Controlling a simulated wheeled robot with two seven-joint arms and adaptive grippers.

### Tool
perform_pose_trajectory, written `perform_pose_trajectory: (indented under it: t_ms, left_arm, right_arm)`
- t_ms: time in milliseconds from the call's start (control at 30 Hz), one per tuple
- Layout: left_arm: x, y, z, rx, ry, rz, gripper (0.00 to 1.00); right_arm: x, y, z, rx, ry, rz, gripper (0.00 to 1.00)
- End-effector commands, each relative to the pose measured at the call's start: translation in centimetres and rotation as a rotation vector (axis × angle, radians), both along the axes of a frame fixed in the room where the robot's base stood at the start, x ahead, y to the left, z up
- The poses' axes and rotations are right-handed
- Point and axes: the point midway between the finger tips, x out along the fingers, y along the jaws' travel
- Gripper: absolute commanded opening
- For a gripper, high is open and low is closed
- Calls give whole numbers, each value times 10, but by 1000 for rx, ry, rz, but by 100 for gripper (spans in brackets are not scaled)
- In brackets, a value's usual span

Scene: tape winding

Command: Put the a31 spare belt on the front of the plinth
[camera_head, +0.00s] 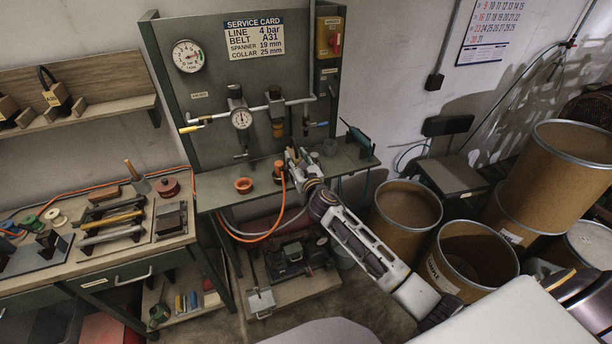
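The service card (255,36) on the green panel reads "BELT A31". A dark loop that looks like a belt (43,75), with a small yellow tag, stands by wooden blocks on the wall shelf at upper left. The low plinth (318,300) under the green bench carries a dark machine. My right gripper (293,158) is over the bench, near an orange-topped fitting; its fingers are too small to tell open from shut. My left gripper is out of view.
An orange hose (262,236) hangs in front, above the plinth. Brown drums (405,212) crowd the right. The left workbench (140,252) holds tools.

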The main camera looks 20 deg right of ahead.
Motion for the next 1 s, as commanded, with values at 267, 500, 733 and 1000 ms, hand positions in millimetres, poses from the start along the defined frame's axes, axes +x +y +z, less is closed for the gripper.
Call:
perform_pose_trajectory:
  t_ms: [267, 500, 733, 1000]
  left_arm:
    - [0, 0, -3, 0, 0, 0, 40]
    - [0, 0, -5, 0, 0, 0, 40]
    - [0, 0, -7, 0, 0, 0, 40]
    - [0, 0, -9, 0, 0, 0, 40]
  right_arm:
    - [-28, 0, -1, -1, 1, 1, 37]
    - [-51, 0, -1, -1, 1, 0, 37]
    - [-72, 0, -1, -1, 1, 0, 37]
    - [-90, 0, 0, 1, 1, 0, 37]
